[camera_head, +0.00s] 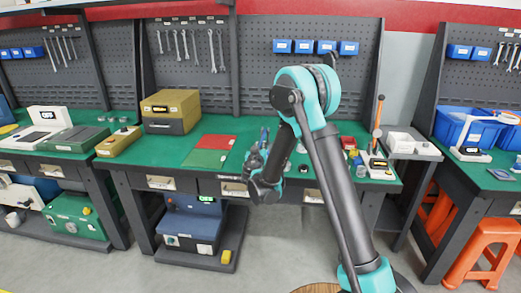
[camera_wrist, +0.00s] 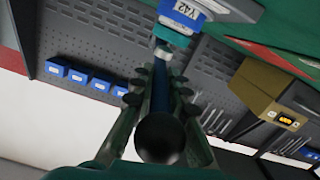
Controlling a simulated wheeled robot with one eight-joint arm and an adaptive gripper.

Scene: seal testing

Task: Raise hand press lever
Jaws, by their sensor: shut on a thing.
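My gripper (camera_head: 254,160) is low over the front of the middle green bench, left of my upper arm links. In the wrist view, its fingers (camera_wrist: 158,92) are closed around a lever with a black ball knob (camera_wrist: 160,138). In the head view, my gripper and arm largely hide this device, and the lever's angle is unclear.
A red mat (camera_head: 215,142) and a green mat (camera_head: 205,158) lie left of my gripper. A yellow-topped box (camera_head: 171,103) stands further left. An orange-handled upright device (camera_head: 378,125) stands right of my arm. Pegboards with blue bins (camera_head: 315,46) line the back.

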